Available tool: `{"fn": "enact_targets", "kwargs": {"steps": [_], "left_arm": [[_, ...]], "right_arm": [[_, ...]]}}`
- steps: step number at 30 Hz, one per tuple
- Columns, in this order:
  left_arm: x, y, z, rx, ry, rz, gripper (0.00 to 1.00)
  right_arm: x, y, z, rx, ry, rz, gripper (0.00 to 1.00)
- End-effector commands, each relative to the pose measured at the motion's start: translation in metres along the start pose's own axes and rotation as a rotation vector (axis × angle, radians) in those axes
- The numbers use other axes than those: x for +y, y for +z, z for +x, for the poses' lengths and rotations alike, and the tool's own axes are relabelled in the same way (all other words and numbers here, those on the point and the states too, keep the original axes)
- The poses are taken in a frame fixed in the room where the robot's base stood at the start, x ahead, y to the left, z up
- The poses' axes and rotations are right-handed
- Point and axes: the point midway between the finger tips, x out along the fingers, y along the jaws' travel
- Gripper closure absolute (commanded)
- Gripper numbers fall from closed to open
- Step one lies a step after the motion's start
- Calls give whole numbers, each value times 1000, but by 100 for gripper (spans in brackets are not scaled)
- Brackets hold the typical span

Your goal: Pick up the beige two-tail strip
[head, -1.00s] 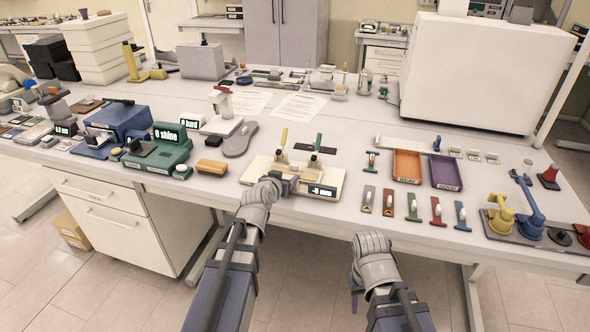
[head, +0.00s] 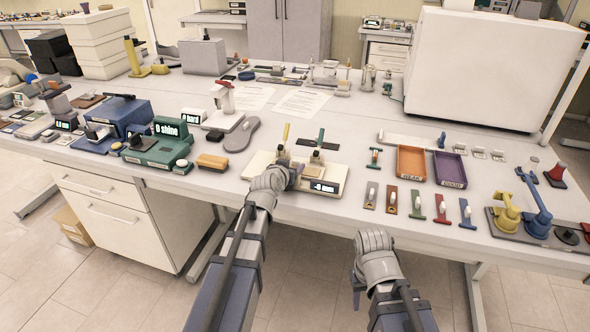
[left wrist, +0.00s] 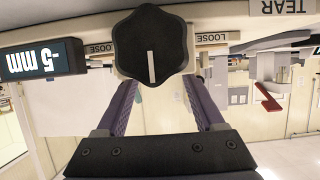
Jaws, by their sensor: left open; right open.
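A row of small strips with pale pieces on them lies on the table at the front right. The leftmost one, the beige strip (head: 371,195), is greyish beige; its tails are too small to make out. My left gripper (head: 294,177) is open at the front of a cream tester, well left of the strip. In the left wrist view its two purple fingers stand on either side of a black knob (left wrist: 150,47); I cannot tell if they touch it. My right gripper (head: 357,288) is empty, low in front of the table edge, below the strips.
Brown (head: 391,201), green (head: 416,207), red (head: 441,210) and blue (head: 466,214) strips lie right of the beige one. Orange (head: 411,163) and purple (head: 449,168) trays stand behind. The cream tester (head: 331,176) shows "-5 mm". Bare table lies between tester and strips.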

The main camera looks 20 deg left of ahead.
Motion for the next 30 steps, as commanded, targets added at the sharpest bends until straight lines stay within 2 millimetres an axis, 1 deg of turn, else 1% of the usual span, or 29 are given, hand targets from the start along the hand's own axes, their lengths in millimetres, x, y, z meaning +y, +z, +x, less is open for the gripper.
{"fn": "enact_targets", "kwargs": {"steps": [1, 6, 9, 14, 17, 30], "left_arm": [[0, -1, 12, 0, 1, 1, 30], [1, -2, 36, 0, 0, -1, 30], [1, -2, 40, 0, 0, 0, 30], [1, -3, 38, 0, 0, -1, 30], [1, -3, 38, 0, 0, -1, 39], [1, -3, 38, 0, 0, -1, 88]], "right_arm": [[0, 0, 4, 0, 0, 0, 50], [-1, -1, 12, 0, 0, 0, 50], [-1, -1, 13, 0, 0, 0, 50], [-1, -1, 12, 0, 0, 0, 50], [-1, -1, 12, 0, 0, 0, 50], [-1, -1, 12, 0, 0, 0, 50]]}}
